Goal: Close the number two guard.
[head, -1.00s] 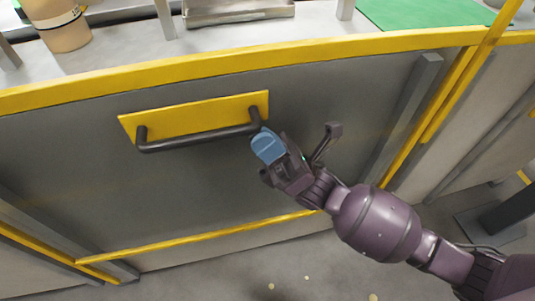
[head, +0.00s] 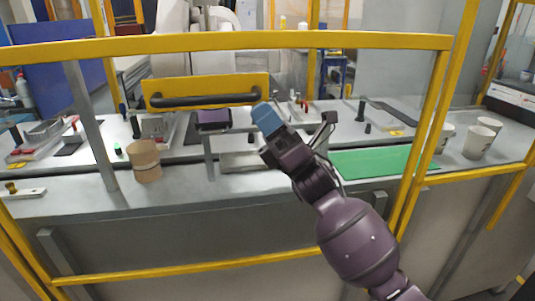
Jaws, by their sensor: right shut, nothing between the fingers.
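The guard is a clear panel with a yellow frame (head: 370,41) and a black bar handle (head: 200,100) on a yellow plate. I read no number on it. It stands upright in front of the workbench, its top bar well above the bench top. My right gripper (head: 267,117) has blue fingertips pressed together with nothing between them. Its tips are at the lower right end of the handle, overlapping it in the picture; whether they touch cannot be told. My left gripper is not in view.
Behind the panel, the bench (head: 190,195) carries a tan cylinder (head: 145,160), a metal tray (head: 250,161), a green mat (head: 370,161) and a purple block (head: 213,119) above a grey post. A yellow post (head: 440,120) bounds the guard.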

